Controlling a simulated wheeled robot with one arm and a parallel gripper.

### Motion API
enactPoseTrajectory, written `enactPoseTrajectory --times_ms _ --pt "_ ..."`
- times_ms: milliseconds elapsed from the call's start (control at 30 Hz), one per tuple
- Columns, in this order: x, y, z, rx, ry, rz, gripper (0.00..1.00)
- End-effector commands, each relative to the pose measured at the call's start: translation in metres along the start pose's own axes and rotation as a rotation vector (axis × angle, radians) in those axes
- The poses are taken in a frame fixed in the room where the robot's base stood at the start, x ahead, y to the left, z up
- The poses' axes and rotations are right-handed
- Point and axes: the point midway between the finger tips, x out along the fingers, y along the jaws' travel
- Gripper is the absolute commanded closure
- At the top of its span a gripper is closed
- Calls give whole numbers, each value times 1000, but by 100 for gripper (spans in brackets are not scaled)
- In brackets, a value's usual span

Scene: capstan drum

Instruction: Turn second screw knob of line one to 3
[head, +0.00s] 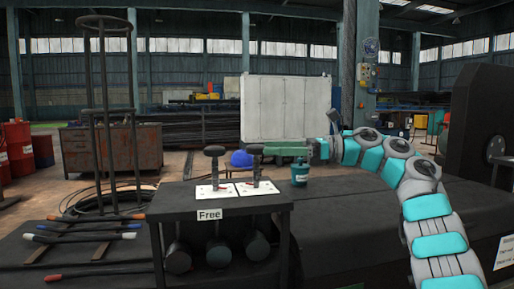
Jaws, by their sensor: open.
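Two dark screw knobs with flat tops on upright stems stand on white plates on the dark table. The left knob (214,151) stands apart from my arm. The right knob (255,150) is at the tip of my gripper (268,149), whose green fingers reach in from the right at the height of its top. The gripper is open; I cannot tell whether its fingers surround or touch the knob. The right plate (268,187) and the left plate (203,191) bear small red and dark marks, too small to read.
The table (165,204) carries a "Free" label (209,215) on its front edge. A blue rounded object (241,159) is behind the knobs. A tall rod rack (104,120) stands at left.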

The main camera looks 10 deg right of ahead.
Motion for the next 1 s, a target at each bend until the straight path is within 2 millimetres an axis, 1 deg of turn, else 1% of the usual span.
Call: enactPoseTrajectory --times_ms 33,100,300,500,767,800,833,1000 --pt "8 0 0 0 3 0 7" --pt "17 0 0 1 1 -3 7" --pt "37 -1 0 2 0 -5 7" --pt "45 -2 0 0 -2 -6 7" --pt "46 -2 0 0 -3 -5 7" --pt "46 -2 0 0 -2 -6 8" --pt "47 -2 0 0 -2 -5 12" --pt "47 -2 0 0 -2 -6 31"
